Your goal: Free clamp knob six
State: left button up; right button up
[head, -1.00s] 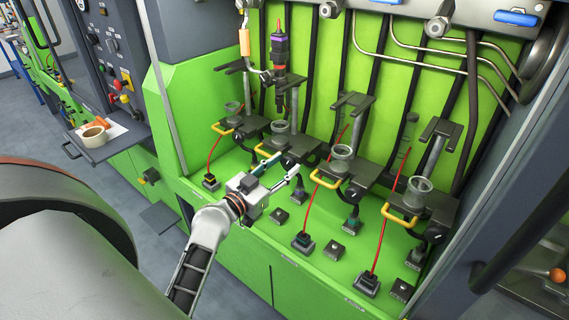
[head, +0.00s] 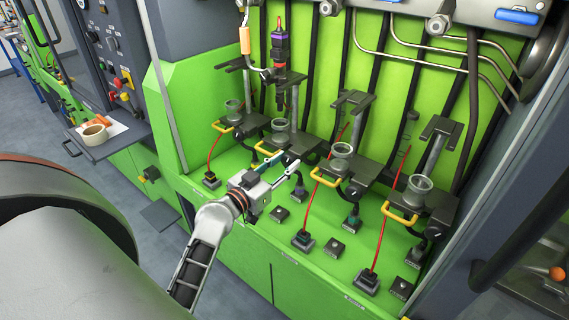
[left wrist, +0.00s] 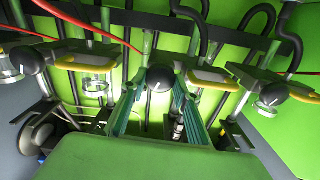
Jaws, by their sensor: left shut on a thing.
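My left gripper (head: 281,161) reaches in at the second clamp station from the left. In the left wrist view its two teal-lined fingers (left wrist: 159,88) stand on either side of a round black clamp knob (left wrist: 160,78) and are shut on it. In the head view the fingers and the station's hardware mostly hide this knob. No number shows on it. Other black knobs sit to its left (left wrist: 31,60) and right (left wrist: 274,94) in the wrist view. My right gripper is not in view.
Clamp stations with yellow handles (head: 325,180), glass cups (head: 418,184) and red cables (head: 389,225) line the green bench (head: 325,270). A dark injector with a purple band (head: 280,45) hangs above the held station.

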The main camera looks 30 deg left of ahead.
pick_arm(q)
jog(key=n, duration=1)
jog(key=shift+a, duration=0.15)
jog(key=n, duration=0.5)
jog(key=shift+f, duration=0.1)
jog(key=n, duration=0.4)
jog(key=shift+f+n, duration=0.1)
jog(key=shift+n, duration=0.2)
jog(key=o, duration=0.8)
jog(key=shift+s, duration=0.1)
